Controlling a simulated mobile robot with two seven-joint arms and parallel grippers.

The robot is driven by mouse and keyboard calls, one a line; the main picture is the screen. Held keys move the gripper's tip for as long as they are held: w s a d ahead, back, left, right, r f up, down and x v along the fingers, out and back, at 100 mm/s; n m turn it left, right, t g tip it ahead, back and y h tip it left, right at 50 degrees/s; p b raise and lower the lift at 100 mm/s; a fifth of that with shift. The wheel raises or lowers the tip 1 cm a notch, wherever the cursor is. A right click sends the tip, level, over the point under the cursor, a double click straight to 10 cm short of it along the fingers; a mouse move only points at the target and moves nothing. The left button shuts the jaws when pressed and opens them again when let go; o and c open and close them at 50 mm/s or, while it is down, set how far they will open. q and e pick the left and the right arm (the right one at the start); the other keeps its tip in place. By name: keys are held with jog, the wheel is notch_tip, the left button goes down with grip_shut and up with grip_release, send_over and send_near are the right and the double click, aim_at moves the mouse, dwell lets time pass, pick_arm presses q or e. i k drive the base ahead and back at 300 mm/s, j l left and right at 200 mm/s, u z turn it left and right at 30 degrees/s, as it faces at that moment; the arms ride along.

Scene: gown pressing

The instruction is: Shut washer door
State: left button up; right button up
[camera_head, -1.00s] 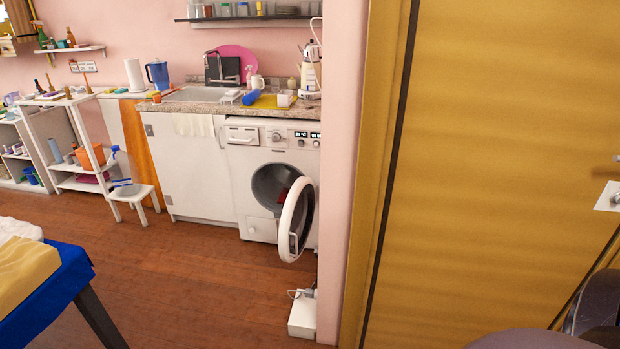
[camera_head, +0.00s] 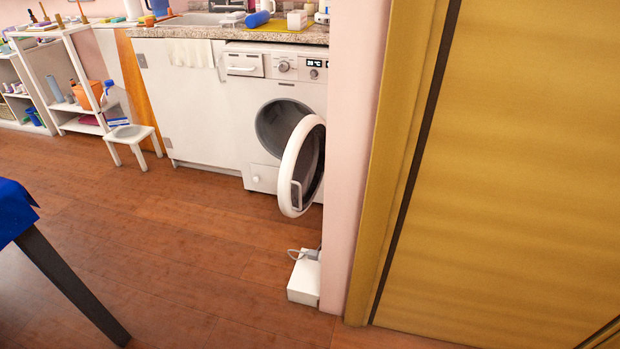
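The white washer (camera_head: 233,91) stands under the counter, just left of the pink wall edge. Its round door (camera_head: 290,178) is open and swung out toward me, hinged on the right side. The door handle (camera_head: 296,194) shows on the door's rim. The drum opening (camera_head: 268,122) is partly hidden by the door. Neither of my grippers is in view.
A pink wall edge (camera_head: 352,160) and a large yellow door (camera_head: 520,180) fill the right side. A white box (camera_head: 304,279) with a cable lies on the floor by the wall. A small white stool (camera_head: 128,134) stands left of the cabinet (camera_head: 178,105). A dark-legged table with blue cloth (camera_head: 14,207) is at left. The wooden floor (camera_head: 190,245) between is clear.

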aim_at(302, 168)
jog(key=i+j+z, duration=0.1)
jog(key=i+z, duration=0.15)
jog(key=i+j+z, duration=0.2)
jog(key=i, duration=0.5)
